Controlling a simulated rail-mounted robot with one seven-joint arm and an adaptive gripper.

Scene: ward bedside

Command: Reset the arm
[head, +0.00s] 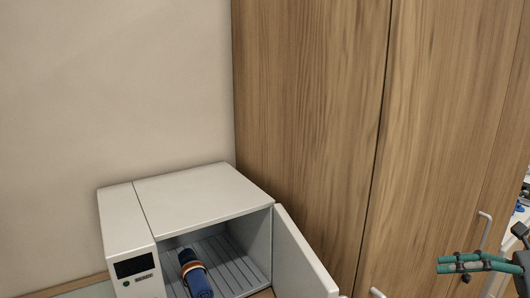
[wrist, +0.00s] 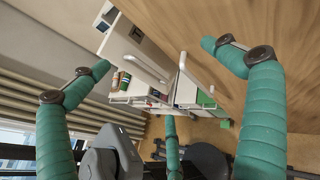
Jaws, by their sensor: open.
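My gripper (head: 440,264) shows at the lower right edge of the head view, with teal fingers in front of the wooden cabinet. In the wrist view its teal fingers (wrist: 160,62) are spread wide apart, and nothing is between them. The gripper is open and empty, well to the right of the white warming box. Most of the arm is outside the head view.
A white box-shaped appliance (head: 200,188) stands at lower centre, its door (head: 300,258) swung open to the right. A rolled blue item with a brown-and-white band (head: 199,280) lies inside. Tall wooden cabinet doors (head: 310,110) stand behind. A white cart (wrist: 133,58) shows in the wrist view.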

